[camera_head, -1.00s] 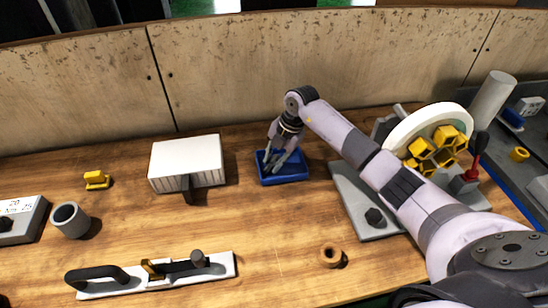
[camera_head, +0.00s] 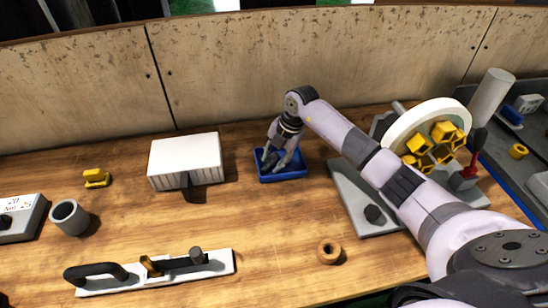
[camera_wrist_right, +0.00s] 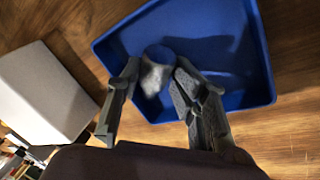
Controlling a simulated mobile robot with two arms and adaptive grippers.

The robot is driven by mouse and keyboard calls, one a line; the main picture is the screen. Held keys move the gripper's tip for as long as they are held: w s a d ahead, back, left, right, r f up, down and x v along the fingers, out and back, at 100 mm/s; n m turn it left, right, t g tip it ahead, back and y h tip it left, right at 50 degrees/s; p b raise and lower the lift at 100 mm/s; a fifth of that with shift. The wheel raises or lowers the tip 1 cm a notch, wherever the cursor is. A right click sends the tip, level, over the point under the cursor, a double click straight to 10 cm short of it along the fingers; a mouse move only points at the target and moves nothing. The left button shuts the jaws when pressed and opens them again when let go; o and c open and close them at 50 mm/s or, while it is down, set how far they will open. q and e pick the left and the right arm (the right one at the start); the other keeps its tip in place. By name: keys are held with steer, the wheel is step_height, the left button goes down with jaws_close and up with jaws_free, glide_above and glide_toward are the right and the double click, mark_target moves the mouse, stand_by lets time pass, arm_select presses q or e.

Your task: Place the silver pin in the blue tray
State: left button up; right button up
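The blue tray (camera_head: 296,176) sits on the wooden table in the head view, and it fills the upper middle of the right wrist view (camera_wrist_right: 259,50). My right gripper (camera_head: 275,165) reaches down into the tray. In the right wrist view its two fingers (camera_wrist_right: 156,75) stand apart, so it looks open. The short silver pin (camera_wrist_right: 153,78) lies between the fingertips, inside the tray, its rounded end tinted blue. The pin cannot be made out in the head view. My left gripper is not in view.
A white box (camera_head: 186,160) stands left of the tray. The grinder with its white wheel (camera_head: 401,133) is to the right. A copper ring (camera_head: 329,251), a grey cup (camera_head: 70,217) and a black-handled fixture (camera_head: 150,270) are nearer the front. The table's middle is clear.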

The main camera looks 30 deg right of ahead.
steer(key=shift+a+f, duration=0.15)
steer(key=shift+f, duration=0.25)
steer(key=shift+w, duration=0.1)
steer(key=shift+r, duration=0.3)
steer(key=p+v, duration=1)
steer(key=v, duration=0.3)
steer(key=shift+w+p, duration=0.15)
steer(key=shift+p, duration=0.15)
steer(key=shift+f, duration=0.1)
